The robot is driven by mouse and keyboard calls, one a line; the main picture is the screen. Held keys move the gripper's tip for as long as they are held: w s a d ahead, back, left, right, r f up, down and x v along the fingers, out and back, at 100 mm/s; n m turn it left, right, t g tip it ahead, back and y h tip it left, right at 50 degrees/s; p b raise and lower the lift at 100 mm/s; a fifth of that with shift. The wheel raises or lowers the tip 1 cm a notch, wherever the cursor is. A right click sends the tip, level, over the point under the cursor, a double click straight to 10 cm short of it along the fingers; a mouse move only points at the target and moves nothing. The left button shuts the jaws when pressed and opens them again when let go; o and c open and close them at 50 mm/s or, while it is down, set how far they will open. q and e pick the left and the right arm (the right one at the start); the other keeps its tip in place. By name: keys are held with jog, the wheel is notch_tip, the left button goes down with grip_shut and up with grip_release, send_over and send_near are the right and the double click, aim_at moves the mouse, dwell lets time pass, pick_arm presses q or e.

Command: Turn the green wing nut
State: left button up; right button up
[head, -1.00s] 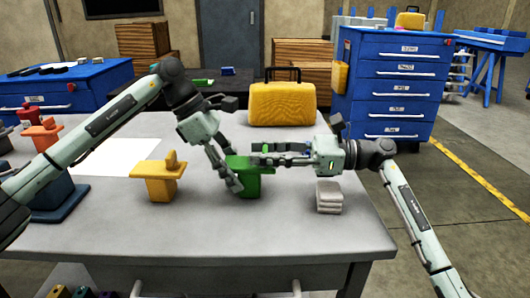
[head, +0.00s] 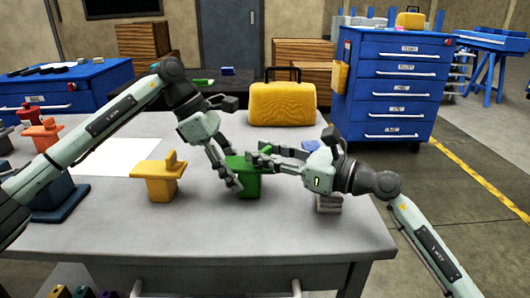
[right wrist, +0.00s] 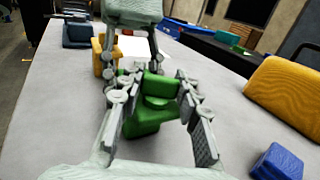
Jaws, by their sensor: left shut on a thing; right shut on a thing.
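The green wing nut (head: 264,149) sits on top of a green block (head: 249,187) near the middle of the grey table. My left gripper (head: 235,181) comes down from above left and is shut on the green block. My right gripper (head: 258,159) reaches in from the right, roughly level, and is shut on the wing nut, whose wing is mostly hidden by the fingers. In the right wrist view the wing nut (right wrist: 160,86) shows between the right fingers, with the green block (right wrist: 143,125) below and my left gripper behind.
A yellow-orange block with a wing nut (head: 160,183) stands to the left. A grey stack (head: 329,204) stands under my right wrist, and a blue block (head: 311,147) lies behind it. A yellow case (head: 282,104) stands at the back. The table front is clear.

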jog(key=m+t+h, duration=0.1)
jog(key=t, duration=0.1)
jog(key=m+t+h, duration=0.2)
jog(key=shift+s+a, duration=0.1)
jog(key=shift+a, duration=0.1)
jog(key=shift+m+t+h, duration=0.5)
jog(key=shift+m+h, duration=0.3)
jog(key=shift+d+m+h, duration=0.15)
jog(key=shift+m+h, duration=0.15)
jog(key=shift+h, duration=0.1)
jog(key=o, duration=1.2)
jog(key=v, duration=1.2)
jog(key=shift+f, duration=0.2)
